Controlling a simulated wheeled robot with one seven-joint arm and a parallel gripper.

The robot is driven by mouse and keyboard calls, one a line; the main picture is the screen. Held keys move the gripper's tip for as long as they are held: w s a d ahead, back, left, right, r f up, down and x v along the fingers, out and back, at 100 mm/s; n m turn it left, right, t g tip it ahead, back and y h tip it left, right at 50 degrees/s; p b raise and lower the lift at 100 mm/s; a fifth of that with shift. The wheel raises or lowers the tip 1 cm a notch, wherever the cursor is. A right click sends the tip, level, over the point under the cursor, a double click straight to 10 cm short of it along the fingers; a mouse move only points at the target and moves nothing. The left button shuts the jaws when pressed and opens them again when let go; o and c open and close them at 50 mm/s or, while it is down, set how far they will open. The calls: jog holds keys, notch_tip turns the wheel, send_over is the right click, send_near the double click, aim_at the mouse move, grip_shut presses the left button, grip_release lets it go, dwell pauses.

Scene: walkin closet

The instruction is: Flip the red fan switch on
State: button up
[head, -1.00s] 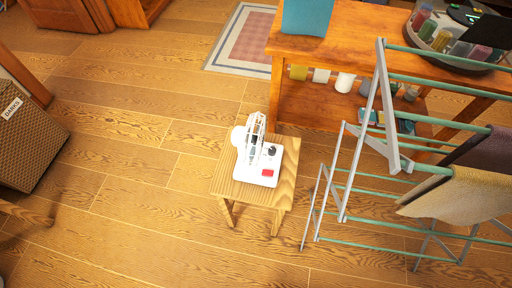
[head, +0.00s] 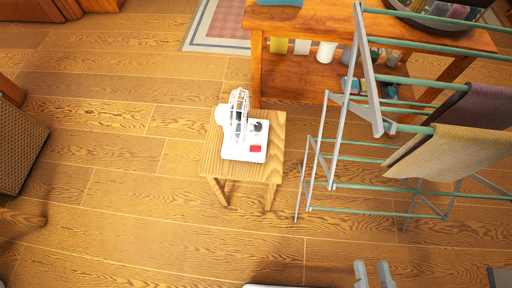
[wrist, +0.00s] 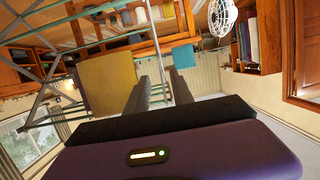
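A small white desk fan (head: 240,126) with a wire cage stands on a square wooden stool (head: 211,161) near the middle of the head view. On its white base are a dark round knob (head: 259,126) and a red switch (head: 256,149) near the front edge; I cannot tell the switch's position. My gripper (head: 374,270) shows at the bottom edge of the head view, below and right of the stool, well apart from the fan. Its two grey fingers are spread with an empty gap. In the wrist view my gripper (wrist: 163,78) is also open, and the fan's cage (wrist: 222,16) shows at the top.
A drying rack (head: 372,80) with a beige cloth (head: 455,150) and a dark cloth stands right of the stool. A wooden table (head: 330,20) with a shelf is behind. A wicker basket (head: 18,150) is at the left. The floor before the stool is clear.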

jog(key=w+a+b, duration=0.1)
jog(key=w+a+f+n+t+y+b, duration=0.1)
jog(key=w+a+y, duration=0.1)
jog(key=w, duration=0.1)
jog(key=shift+w+f+n+b, duration=0.1)
jog(key=shift+f+n+b, duration=0.2)
jog(key=shift+b, duration=0.1)
grip_shut()
jog(key=w+a+f+n+g+y+b, duration=0.1)
jog(key=w+a+f+n+b, duration=0.1)
jog(key=w+a+f+b, duration=0.5)
jog(key=w+a+f+n+y, duration=0.2)
jog(key=w+a+f, duration=0.25)
jog(key=a, duration=0.65)
jog(key=w+a+f+n+g+y+b, duration=0.1)
jog(key=w+a+f+n+b, duration=0.1)
jog(key=w+a+f+b, duration=0.45)
jog(key=d+m+h, duration=0.1)
jog(key=m+h, duration=0.1)
jog(key=w+d+m+t+h+p, duration=0.1)
jog(key=m+h, duration=0.1)
jog(key=w+d+f+m+h+p, duration=0.1)
jog(key=m+h, duration=0.1)
jog(key=h, duration=0.1)
jog(key=shift+w+d+m, duration=0.2)
jog(key=shift+d+m, duration=0.15)
jog(key=shift+m, duration=0.05)
